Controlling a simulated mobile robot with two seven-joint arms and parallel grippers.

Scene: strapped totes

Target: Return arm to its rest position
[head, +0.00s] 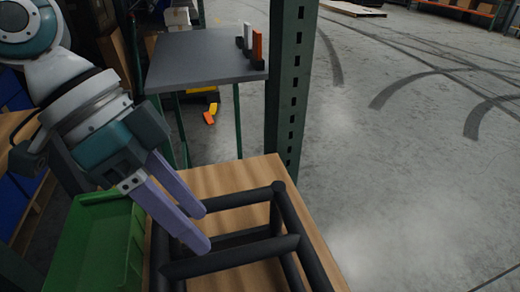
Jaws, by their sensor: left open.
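My left arm comes in from the upper left. My left gripper (201,230) has two purple fingers that point down and to the right. The fingers are apart, and I see nothing between them. The fingertips are over or beside the near-left part of a black bar frame (235,262) on a wooden surface; I cannot tell whether they touch it. A green tote (90,245) is to the left of the fingers, partly hidden by my gripper. My right gripper is not in view.
A green perforated post (290,80) stands just beyond the wooden surface (230,180). A grey table (195,55) behind it bears upright orange (257,43), white and black pieces. Orange and yellow pieces lie below it. Open concrete floor (420,180) fills the right.

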